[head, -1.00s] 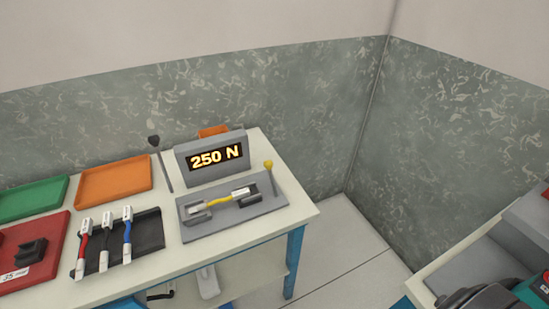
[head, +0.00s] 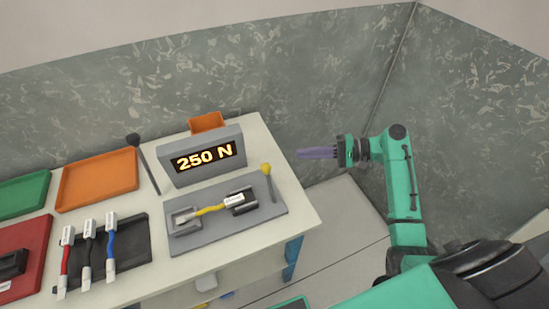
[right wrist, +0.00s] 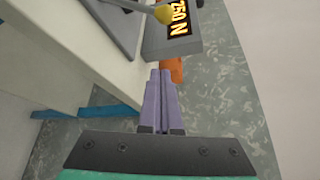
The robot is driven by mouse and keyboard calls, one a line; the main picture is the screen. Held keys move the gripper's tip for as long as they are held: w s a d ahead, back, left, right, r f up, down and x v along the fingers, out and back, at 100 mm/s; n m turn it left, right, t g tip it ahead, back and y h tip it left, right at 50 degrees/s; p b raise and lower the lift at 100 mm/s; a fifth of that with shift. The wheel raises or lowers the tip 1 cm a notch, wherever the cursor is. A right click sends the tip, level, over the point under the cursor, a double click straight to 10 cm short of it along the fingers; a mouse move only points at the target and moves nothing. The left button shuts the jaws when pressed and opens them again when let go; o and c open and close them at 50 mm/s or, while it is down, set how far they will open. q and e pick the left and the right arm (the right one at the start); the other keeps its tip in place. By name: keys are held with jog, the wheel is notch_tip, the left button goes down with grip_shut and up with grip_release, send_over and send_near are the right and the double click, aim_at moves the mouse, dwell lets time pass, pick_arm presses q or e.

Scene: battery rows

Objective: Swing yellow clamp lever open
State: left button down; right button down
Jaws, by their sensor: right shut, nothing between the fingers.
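The yellow-knobbed clamp lever (head: 267,173) stands upright at the right end of a grey test fixture (head: 185,247) on the bench. Its yellow knob also shows at the top of the right wrist view (right wrist: 163,14). A yellow cable (head: 209,210) with white-labelled ends lies across the fixture's two dark holders. My right gripper (head: 300,154) has purple fingers, is shut and empty, and points left, to the right of the lever and apart from it. Its fingers show together in the right wrist view (right wrist: 161,75). My left gripper is not in view.
A grey display reading 250 N (head: 204,160) stands behind the fixture. A black-knobbed lever (head: 145,165) stands left of it. A dark tray (head: 130,240) holds red, black and blue cables. Orange (head: 97,180), green and red trays are further left. The bench's right edge is clear.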

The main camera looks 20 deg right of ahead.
aim_at(270, 184)
jog(key=p+x, duration=0.2)
jog(key=x, duration=0.7)
jog(key=shift+a+r, duration=0.1)
jog(key=shift+a, duration=0.1)
jog(key=s+p, duration=0.1)
jog(key=s+a+r+p, duration=0.1)
jog(key=shift+s+p, duration=0.25)
jog(key=shift+p, duration=0.1)
jog(key=shift+s+r, duration=0.1)
jog(key=shift+s, duration=0.35)
jog(key=shift+w, duration=0.15)
